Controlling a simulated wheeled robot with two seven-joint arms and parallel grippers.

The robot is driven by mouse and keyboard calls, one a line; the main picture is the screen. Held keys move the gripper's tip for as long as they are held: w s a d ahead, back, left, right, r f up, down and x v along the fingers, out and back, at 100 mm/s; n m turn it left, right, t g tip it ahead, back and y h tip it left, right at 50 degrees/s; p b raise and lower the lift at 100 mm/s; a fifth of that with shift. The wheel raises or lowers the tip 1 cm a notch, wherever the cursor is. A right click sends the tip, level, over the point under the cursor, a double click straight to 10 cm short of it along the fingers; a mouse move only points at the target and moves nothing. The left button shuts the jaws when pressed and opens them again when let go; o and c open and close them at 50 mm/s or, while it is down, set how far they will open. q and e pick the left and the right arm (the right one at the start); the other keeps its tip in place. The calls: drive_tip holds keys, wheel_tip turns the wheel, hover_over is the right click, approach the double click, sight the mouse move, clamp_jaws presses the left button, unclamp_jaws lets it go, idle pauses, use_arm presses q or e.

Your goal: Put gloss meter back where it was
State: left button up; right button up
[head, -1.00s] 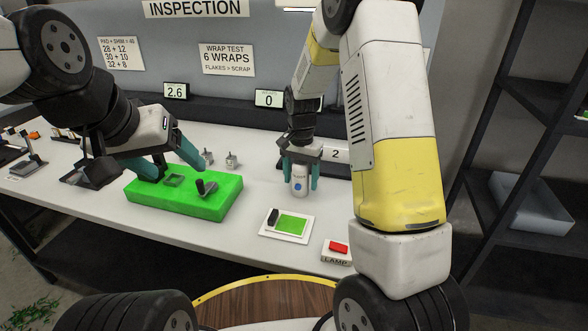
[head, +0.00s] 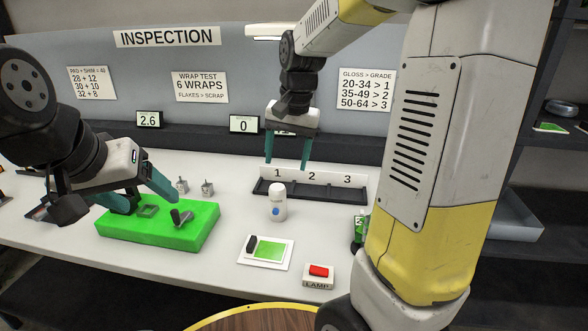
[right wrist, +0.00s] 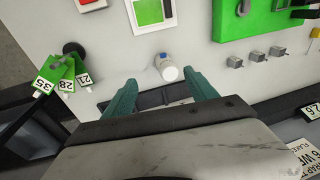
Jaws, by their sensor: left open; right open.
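A white cylinder with a blue dot (head: 277,203), apparently the gloss meter, stands upright on the white table. It also shows in the right wrist view (right wrist: 168,70). My right gripper (head: 287,165) is open and empty, raised above and behind the cylinder, near the numbered tray. In the right wrist view its fingers (right wrist: 160,88) are spread, with the cylinder beyond their tips. My left gripper (head: 150,203) is open over the left part of the green block (head: 150,238), which carries a grey crank (head: 181,217).
A white plate with a green panel (head: 268,250) and a red-button lamp box (head: 319,275) lie in front. A dark tray labelled 1, 2, 3 (head: 310,193) is behind. Numbered green tags (right wrist: 62,75) hang on a stand at right. Small grey blocks (head: 207,188) stand behind the green block.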

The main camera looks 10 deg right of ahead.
drive_tip(key=s+r+n+t, duration=0.2)
drive_tip(key=s, duration=0.6)
drive_tip(key=s+d+r+n+t+y, duration=0.1)
drive_tip(key=s+r+n+t, duration=0.1)
drive_tip(key=s, duration=0.7)
drive_tip(key=shift+s+r+n, duration=0.25)
drive_tip(key=shift+r+n, duration=0.25)
